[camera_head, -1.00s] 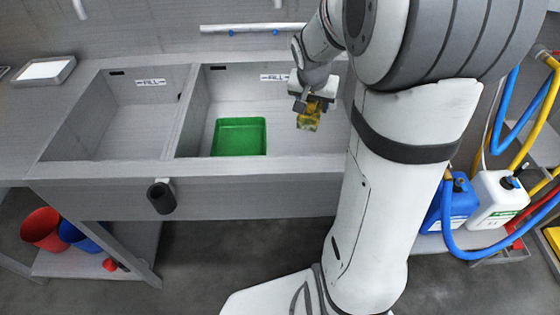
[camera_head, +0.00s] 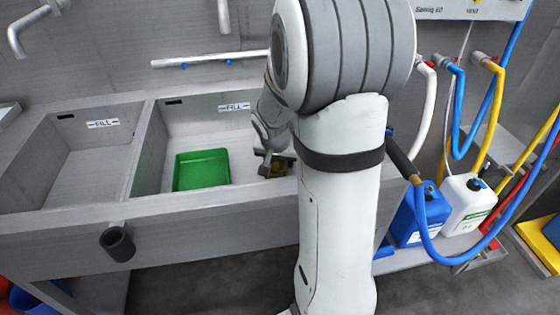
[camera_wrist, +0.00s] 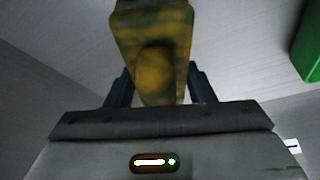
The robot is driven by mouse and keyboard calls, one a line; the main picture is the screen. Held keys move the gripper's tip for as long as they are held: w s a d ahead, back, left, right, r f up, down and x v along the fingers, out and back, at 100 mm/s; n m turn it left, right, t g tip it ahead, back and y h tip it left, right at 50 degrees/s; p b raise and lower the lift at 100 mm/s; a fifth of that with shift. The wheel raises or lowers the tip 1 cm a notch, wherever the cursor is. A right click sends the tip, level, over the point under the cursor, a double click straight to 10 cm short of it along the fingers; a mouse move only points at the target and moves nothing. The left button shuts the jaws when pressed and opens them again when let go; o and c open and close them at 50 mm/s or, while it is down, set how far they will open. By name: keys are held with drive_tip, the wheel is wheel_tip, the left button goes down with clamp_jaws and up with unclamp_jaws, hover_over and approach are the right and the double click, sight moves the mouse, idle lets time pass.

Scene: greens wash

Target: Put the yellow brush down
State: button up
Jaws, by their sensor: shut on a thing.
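My gripper (camera_head: 272,158) is over the right sink basin, shut on the yellow brush (camera_head: 280,167). In the head view the brush is small and partly hidden by my gripper and arm. In the wrist view the yellow brush (camera_wrist: 152,50), dirty yellow with dark patches, stands out between the two dark fingers (camera_wrist: 155,88). Whether the brush touches the basin is not clear.
A green tray (camera_head: 226,169) lies in the right basin (camera_head: 150,160), left of my gripper. The left basin (camera_head: 85,165) is empty. A dark cup-like holder (camera_head: 117,243) is on the sink front. Hoses and a blue jug (camera_head: 425,214) and white jug (camera_head: 468,200) stand at the right.

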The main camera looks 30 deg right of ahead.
drive_tip(key=shift+f, duration=0.15)
drive_tip(key=o, duration=1.1)
drive_tip(key=shift+c, duration=0.2)
drive_tip(key=p+v, duration=0.2)
drive_tip(key=v, duration=0.9)
drive_tip(key=shift+s+a+r, duration=0.15)
drive_tip(key=shift+s+r, duration=0.05)
drive_tip(key=shift+r, duration=0.5)
